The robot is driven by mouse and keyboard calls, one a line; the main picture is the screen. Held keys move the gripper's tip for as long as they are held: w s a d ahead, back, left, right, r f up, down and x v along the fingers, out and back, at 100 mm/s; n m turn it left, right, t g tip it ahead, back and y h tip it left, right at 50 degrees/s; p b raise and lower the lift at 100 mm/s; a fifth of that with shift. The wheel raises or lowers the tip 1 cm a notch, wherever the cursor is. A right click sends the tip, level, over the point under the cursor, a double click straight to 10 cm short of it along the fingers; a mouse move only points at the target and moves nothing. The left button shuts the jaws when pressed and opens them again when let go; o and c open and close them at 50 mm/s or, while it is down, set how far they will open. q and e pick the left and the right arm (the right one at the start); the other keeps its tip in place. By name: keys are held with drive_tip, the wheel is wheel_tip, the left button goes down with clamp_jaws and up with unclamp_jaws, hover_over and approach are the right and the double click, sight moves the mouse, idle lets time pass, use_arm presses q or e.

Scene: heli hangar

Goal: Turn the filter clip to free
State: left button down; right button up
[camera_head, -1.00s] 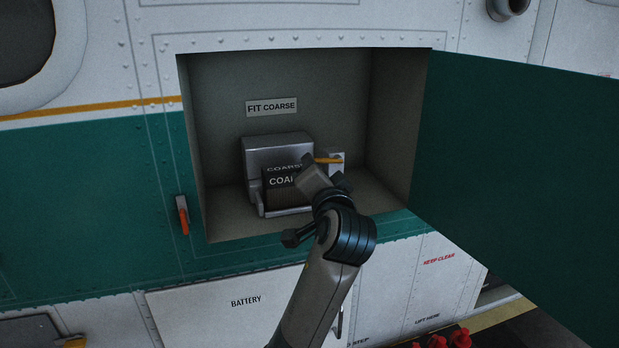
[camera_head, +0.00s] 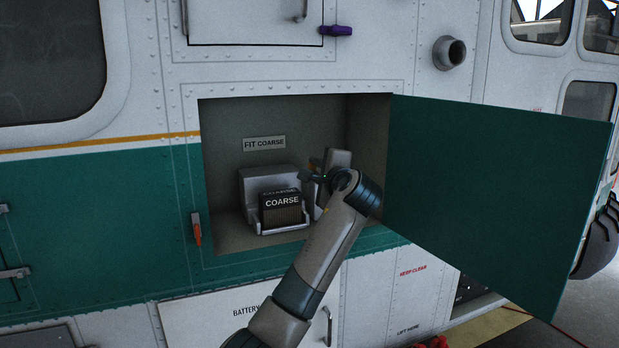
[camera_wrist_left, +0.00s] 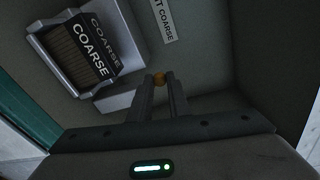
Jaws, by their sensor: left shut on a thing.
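The orange filter clip (camera_head: 314,163) sits at the right of the grey filter housing (camera_head: 258,183), inside the open bay. My left gripper (camera_head: 314,176) reaches in from the right of the housing and hides most of the clip. In the left wrist view, the two fingers (camera_wrist_left: 159,90) are shut on the clip's orange end (camera_wrist_left: 159,77). How far the clip is turned cannot be told. A dark filter block (camera_head: 282,203) marked COARSE sits in the housing; it also shows in the left wrist view (camera_wrist_left: 84,48). My right gripper is not in view.
A FIT COARSE label (camera_head: 264,143) is on the bay's back wall. The green bay door (camera_head: 490,190) stands open at the right, close to my arm. An orange handle (camera_head: 196,230) is left of the bay. A purple handle (camera_head: 336,30) is above.

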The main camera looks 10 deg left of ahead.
use_arm(q)
drive_tip(key=d+m, duration=0.1)
drive_tip(key=m, duration=0.1)
drive_tip(key=w+d+r+m, duration=0.1)
drive_tip(key=m, duration=0.1)
drive_tip(key=w+d+m+y, duration=0.1)
drive_tip(key=m, duration=0.1)
drive_tip(key=shift+w+r+g, duration=0.1)
drive_tip(key=shift+r+g, duration=0.15)
drive_tip(key=shift+g, duration=0.15)
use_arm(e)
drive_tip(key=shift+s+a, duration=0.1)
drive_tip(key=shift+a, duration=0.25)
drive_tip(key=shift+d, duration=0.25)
